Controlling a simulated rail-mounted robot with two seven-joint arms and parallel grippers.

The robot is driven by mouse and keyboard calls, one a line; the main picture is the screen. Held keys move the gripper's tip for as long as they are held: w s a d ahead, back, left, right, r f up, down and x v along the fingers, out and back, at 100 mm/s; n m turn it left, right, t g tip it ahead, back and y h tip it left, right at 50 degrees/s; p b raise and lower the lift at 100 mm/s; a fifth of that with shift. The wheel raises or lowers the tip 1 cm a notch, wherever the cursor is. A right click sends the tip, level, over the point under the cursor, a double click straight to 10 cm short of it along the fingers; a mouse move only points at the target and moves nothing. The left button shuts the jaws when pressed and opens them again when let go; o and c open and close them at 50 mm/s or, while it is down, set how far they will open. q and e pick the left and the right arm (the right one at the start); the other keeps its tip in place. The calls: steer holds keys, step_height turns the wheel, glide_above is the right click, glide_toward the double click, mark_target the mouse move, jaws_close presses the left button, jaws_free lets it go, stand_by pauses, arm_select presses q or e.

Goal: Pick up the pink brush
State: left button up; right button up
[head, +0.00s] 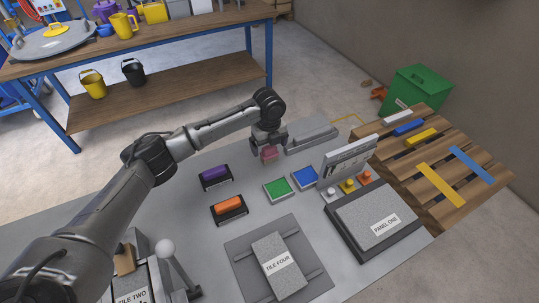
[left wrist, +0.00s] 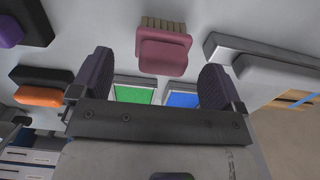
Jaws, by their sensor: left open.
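The pink brush (head: 268,154) is just under my left gripper (head: 267,137) in the head view, partly hidden by it. In the left wrist view the pink brush (left wrist: 162,52) shows its pink body and tan bristles in the upper middle. My left gripper (left wrist: 156,72) is open, with one dark finger on each side of the brush's line. The brush appears a little beyond the fingertips, and I see no contact. My right gripper is in neither view.
Purple (head: 215,176) and orange (head: 229,207) brushes sit in dark holders to the left. Green (head: 278,188) and blue (head: 305,177) pads lie nearer. A long grey block (head: 311,136) is close on the right, and an upright panel (head: 348,158) stands beyond the pads.

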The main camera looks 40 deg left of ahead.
mark_target(269, 153)
arm_select(q)
step_height(269, 153, down, 5)
steer(key=shift+w+b, duration=0.15)
steer(key=shift+b, duration=0.85)
steer(key=shift+c, duration=0.2)
steer(key=shift+r, duration=0.1)
steer(key=c, duration=1)
steer(key=shift+r, duration=0.1)
